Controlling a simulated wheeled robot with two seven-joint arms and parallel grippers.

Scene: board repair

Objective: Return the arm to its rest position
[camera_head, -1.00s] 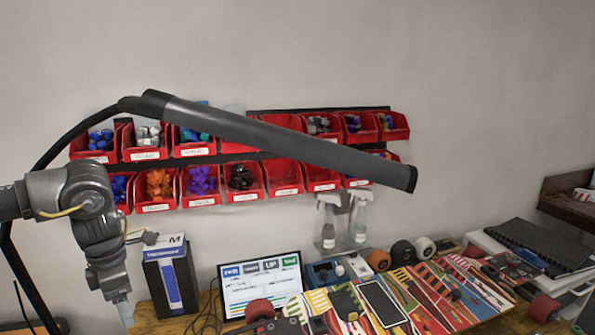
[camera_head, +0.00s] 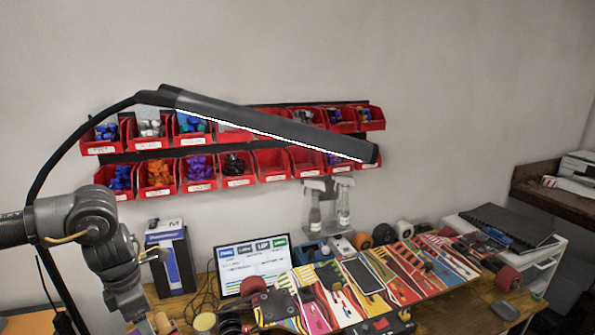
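My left arm comes in from the left edge, with grey joints and a yellow cable. My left gripper (camera_head: 142,325) is at the bottom left, cut off by the lower edge of the picture, so its fingers cannot be judged. It hangs in front of the workbench, below the blue and white box (camera_head: 171,258). My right arm and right gripper are not in view. A black desk lamp (camera_head: 270,124) stretches across the wall bins with its light strip lit.
Red wall bins (camera_head: 270,165) hold coloured small parts. A tablet-like screen (camera_head: 253,265), a colourful skateboard deck (camera_head: 428,277), a phone (camera_head: 363,276), wheels and spray bottles (camera_head: 314,207) crowd the workbench. A shelf (camera_head: 552,200) stands at right. The wall above is clear.

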